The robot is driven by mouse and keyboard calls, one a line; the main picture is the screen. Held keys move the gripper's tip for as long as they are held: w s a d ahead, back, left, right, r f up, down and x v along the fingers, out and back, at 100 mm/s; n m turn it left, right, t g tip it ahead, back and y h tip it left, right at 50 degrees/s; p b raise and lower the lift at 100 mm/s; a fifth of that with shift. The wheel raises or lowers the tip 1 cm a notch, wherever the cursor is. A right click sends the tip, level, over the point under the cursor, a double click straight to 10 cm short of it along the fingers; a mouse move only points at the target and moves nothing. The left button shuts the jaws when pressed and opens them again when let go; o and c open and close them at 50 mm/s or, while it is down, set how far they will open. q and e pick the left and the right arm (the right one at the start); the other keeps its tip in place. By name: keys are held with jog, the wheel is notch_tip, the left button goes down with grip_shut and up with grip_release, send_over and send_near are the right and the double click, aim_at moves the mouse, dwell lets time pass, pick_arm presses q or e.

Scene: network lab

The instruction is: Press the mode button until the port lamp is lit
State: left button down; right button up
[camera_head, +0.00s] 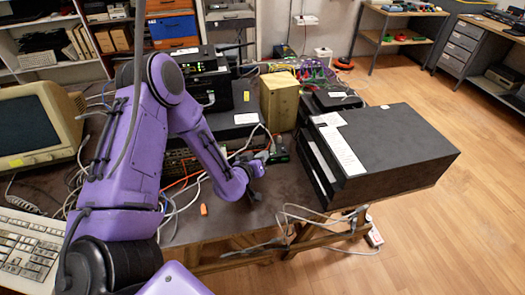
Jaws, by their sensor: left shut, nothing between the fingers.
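My left gripper (262,164) is at the end of the purple arm over the middle of the dark table. It looks shut and empty. Its fingertips are close to a small dark device with green on it (279,152); I cannot tell whether they touch. A rack unit with ports (178,168) is partly hidden behind my arm, with orange and white cables running from it. A black unit with small green lights (205,68) stands further back. I cannot make out the mode button or the port lamp at this size. My right gripper is not in view.
A large black box with white labels (400,145) stands at the table's right end. A beige box (279,101) is behind the gripper. A monitor (30,125) and keyboard (28,245) are at left. Loose cables and a small orange piece (203,210) lie on the table.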

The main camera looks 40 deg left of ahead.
pick_arm(q)
jog(key=shift+s+d, duration=0.5)
jog(key=shift+d, duration=0.1)
jog(key=shift+s+d, duration=1.6)
jog(key=shift+d, duration=0.3)
jog(key=shift+r, duration=0.1)
